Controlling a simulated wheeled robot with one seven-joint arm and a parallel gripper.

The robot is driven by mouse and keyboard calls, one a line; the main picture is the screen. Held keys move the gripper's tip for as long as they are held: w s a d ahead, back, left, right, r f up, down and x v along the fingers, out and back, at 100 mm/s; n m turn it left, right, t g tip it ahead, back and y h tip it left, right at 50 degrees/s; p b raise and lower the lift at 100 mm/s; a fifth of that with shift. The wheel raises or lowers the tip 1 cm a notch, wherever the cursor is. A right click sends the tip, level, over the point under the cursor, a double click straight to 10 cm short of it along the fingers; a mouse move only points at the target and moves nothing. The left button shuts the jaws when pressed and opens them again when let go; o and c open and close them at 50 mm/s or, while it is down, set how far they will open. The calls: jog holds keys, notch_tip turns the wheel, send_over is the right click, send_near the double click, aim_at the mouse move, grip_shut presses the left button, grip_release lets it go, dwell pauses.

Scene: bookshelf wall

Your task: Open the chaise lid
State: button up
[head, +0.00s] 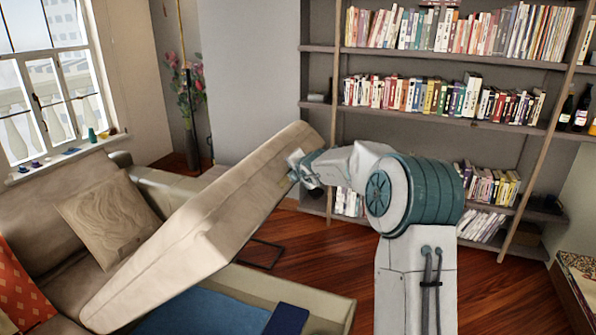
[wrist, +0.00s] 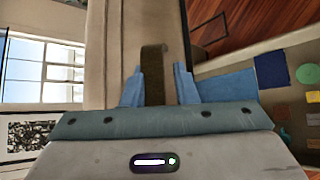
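The chaise lid (head: 215,220) is a thick beige cushioned panel, tilted up steeply over the sofa's chaise. The blue-lined inside of the chaise box (head: 200,316) shows below it. My gripper (head: 300,167) is at the lid's upper right edge. In the wrist view, the lid (wrist: 118,60) runs up from my gripper (wrist: 158,70). A dark brown strap (wrist: 152,78) on the lid lies between the two blue fingers. The fingers stand apart, with a gap between the strap and the right finger. The strap's lower end is hidden by my gripper.
A dark blue item (head: 287,320) lies at the chaise box's front edge. A sofa with a tan pillow (head: 108,215) and an orange pillow (head: 20,285) is at left. A bookshelf (head: 440,130) stands behind my arm.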

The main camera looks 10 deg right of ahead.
jog(key=shift+s+d+f, duration=0.1)
jog(key=shift+s, duration=0.05)
jog(key=p+v, duration=0.2)
jog(key=v, duration=1.1)
jog(key=shift+s+r, duration=0.2)
jog(key=shift+r, duration=0.1)
